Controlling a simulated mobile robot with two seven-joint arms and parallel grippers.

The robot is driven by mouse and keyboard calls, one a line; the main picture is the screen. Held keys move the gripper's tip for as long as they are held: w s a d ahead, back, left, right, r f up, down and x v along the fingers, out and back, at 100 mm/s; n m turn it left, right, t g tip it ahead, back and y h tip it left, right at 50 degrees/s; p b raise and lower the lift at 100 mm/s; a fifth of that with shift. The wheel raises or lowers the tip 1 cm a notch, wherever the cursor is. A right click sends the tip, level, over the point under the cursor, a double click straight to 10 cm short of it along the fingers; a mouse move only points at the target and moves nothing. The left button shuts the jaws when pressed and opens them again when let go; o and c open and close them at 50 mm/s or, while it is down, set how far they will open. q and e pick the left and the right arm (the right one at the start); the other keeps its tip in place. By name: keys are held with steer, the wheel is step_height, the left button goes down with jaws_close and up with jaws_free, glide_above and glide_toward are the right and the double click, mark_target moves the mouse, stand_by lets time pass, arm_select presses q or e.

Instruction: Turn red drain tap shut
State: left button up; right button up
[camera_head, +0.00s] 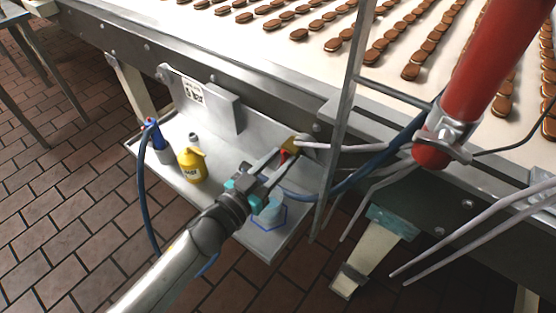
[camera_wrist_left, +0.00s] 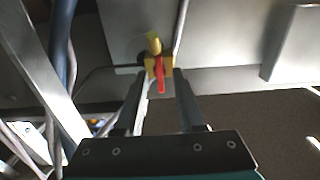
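The red drain tap handle (camera_wrist_left: 160,76) hangs below a yellow valve body (camera_wrist_left: 154,44) in the left wrist view. In the head view the red handle (camera_head: 285,156) is small and partly hidden by my gripper. My left gripper (camera_wrist_left: 159,78) is open, its two fingers either side of the red handle with a gap on each side. I cannot tell whether the tips reach past it. In the head view my left gripper (camera_head: 277,158) reaches up and right to the tap beneath the conveyor. My right gripper is in neither view.
A metal shelf (camera_head: 218,205) holds a yellow bottle (camera_head: 192,165), a blue-topped spray bottle (camera_head: 157,137) and a pale blue item (camera_head: 270,213) beside my gripper. A metal post (camera_head: 342,130), blue hose (camera_head: 362,178) and grey pipes lie right of the tap. Biscuits cover the conveyor (camera_head: 285,55).

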arm_select(q)
jaws_close()
